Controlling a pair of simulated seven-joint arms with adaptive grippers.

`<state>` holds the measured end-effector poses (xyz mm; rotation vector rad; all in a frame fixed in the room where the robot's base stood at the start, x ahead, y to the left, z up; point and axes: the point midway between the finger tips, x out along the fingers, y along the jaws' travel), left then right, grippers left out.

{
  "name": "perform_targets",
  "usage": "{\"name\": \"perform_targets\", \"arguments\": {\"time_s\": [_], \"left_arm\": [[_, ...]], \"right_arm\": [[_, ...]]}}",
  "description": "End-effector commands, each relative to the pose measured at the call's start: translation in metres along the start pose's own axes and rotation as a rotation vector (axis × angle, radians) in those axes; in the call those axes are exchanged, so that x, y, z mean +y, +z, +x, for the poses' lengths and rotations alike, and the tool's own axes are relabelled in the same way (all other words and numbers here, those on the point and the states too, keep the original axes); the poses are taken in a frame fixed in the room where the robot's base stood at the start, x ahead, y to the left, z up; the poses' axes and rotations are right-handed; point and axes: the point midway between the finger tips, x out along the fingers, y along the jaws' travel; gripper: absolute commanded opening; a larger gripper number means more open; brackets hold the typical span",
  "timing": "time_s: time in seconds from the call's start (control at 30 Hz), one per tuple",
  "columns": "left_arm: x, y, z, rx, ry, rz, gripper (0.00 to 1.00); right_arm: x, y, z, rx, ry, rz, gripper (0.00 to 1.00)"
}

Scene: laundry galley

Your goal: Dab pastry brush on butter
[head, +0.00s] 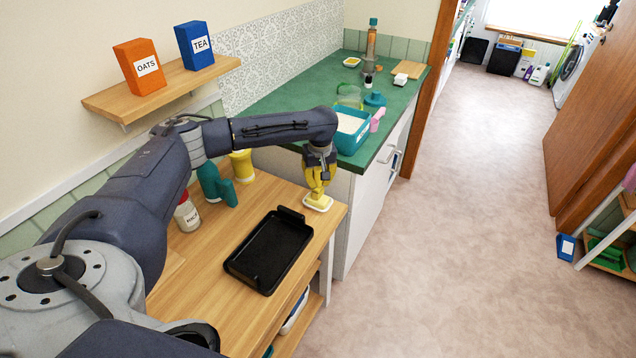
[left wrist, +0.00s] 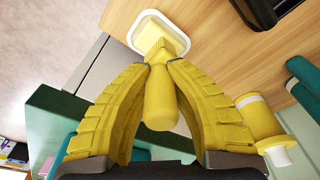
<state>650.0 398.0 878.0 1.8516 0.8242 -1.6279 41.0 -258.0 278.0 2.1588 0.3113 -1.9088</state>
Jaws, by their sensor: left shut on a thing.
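My left gripper (head: 318,178) reaches over the far right corner of the wooden table and points down. It is shut on a yellow pastry brush (left wrist: 160,100), whose handle sits between the yellow fingers. The butter (left wrist: 158,22) is a pale yellow slab in a small white dish (head: 318,205) just below the gripper. In the left wrist view the brush head (left wrist: 160,50) lies over the butter's near part. Whether the bristles touch the butter I cannot tell. My right gripper is not in view.
A black tray (head: 268,250) lies on the wooden table (head: 208,270). A yellow container (head: 241,166), a teal object (head: 214,187) and a red-capped bottle (head: 187,214) stand near the wall. The green counter behind holds a teal bin (head: 352,139).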

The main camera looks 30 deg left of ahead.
Motion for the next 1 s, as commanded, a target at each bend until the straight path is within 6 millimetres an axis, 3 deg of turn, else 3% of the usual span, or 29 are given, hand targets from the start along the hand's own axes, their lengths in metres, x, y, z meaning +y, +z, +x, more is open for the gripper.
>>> {"name": "perform_targets", "arguments": {"time_s": [0.7,1.0], "left_arm": [[0.000,-0.007,-0.048,0.001,0.000,0.000,0.00],[0.000,-0.007,-0.057,0.001,-0.001,0.000,0.00]], "right_arm": [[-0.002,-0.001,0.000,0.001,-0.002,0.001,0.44],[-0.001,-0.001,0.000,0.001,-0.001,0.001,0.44]]}}
